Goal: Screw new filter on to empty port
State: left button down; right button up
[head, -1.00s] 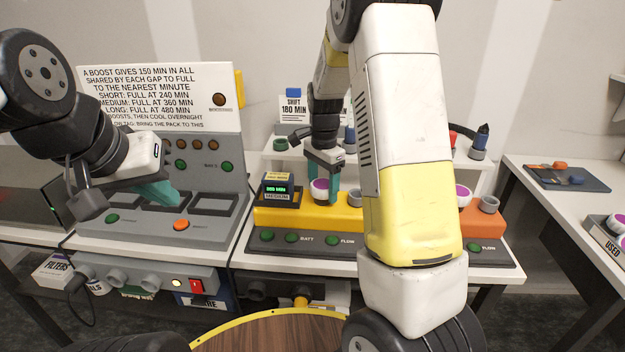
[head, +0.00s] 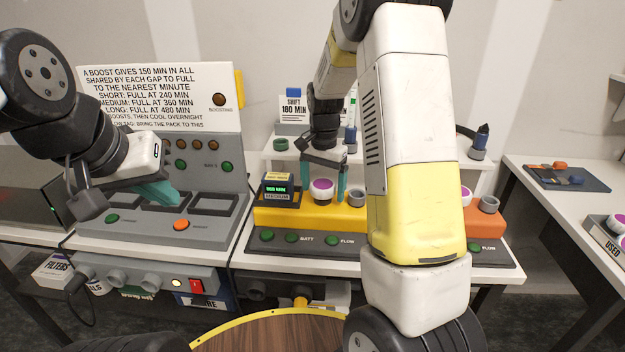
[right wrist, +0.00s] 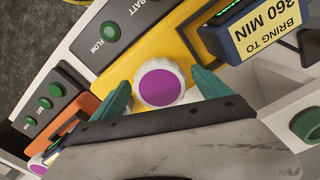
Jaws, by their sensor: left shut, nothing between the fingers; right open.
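A white filter with a purple top (head: 321,190) sits upright on the yellow pack (head: 290,217); it also shows in the right wrist view (right wrist: 160,82). How tightly it is seated cannot be told. An empty grey port (head: 356,197) is to its right on the same pack. My right gripper (head: 323,182) points down over the filter, open, with one teal finger on each side; its fingers also show in the right wrist view (right wrist: 162,92). My left gripper (head: 160,193) is shut and empty above the grey charging console (head: 125,230).
An orange pack (head: 483,225) with another purple-topped filter (head: 466,194) and a grey port (head: 489,203) stands right, partly behind my right arm. A small display (head: 277,188) stands left of the filter.

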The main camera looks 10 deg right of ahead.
jog(key=n, duration=2.2)
jog(key=shift+n, duration=0.4)
